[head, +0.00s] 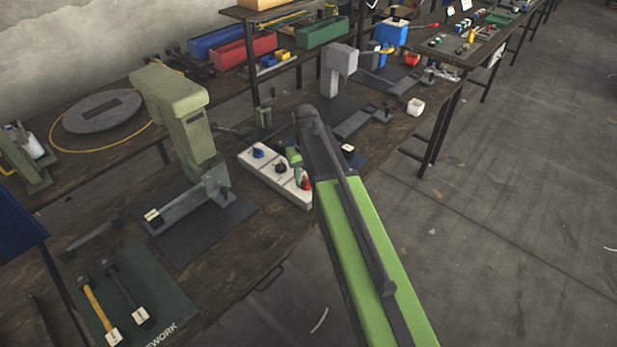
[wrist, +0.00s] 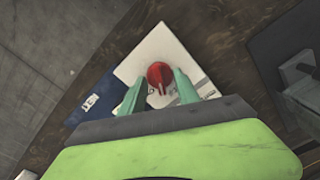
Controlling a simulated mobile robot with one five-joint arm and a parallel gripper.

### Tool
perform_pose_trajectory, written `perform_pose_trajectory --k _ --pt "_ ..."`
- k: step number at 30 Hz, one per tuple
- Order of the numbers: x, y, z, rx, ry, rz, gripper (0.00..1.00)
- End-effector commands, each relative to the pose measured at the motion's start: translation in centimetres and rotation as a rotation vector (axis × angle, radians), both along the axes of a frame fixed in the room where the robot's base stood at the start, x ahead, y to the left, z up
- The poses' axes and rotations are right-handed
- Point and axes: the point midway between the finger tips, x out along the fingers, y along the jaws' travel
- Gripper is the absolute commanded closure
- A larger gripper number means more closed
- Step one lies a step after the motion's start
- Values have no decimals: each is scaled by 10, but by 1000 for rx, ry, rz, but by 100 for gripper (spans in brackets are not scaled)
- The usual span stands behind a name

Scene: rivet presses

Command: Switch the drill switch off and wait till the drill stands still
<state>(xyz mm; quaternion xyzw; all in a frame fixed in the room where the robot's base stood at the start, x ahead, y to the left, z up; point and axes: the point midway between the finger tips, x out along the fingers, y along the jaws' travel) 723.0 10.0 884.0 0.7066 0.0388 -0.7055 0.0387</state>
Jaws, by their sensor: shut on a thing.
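A white switch panel (head: 270,178) lies on the workbench with a blue knob (head: 258,152), a black knob (head: 281,167) and a red knob (head: 305,182) in a row. My gripper (wrist: 160,88) has its two green fingers on either side of the red knob (wrist: 160,74) in the wrist view, shut on it. In the head view my arm hides part of the panel's right end. I cannot read which knob is marked for the drill. I cannot identify the drill for sure, nor tell whether anything spins.
A green press (head: 185,105) stands left of the panel and a grey press (head: 338,68) behind it. A dark blue mat (wrist: 92,98) lies beside the panel. Two hammers lie on a green mat (head: 160,290) at the front left. The floor at right is clear.

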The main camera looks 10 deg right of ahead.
Motion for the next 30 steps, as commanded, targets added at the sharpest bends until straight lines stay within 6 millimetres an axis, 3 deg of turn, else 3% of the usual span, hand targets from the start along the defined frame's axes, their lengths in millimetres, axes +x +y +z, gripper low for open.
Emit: perform_pose_trajectory --k 15,30 --pt "-3 -1 -1 -1 8 405 100" --pt "-3 -2 -1 -2 9 533 100"
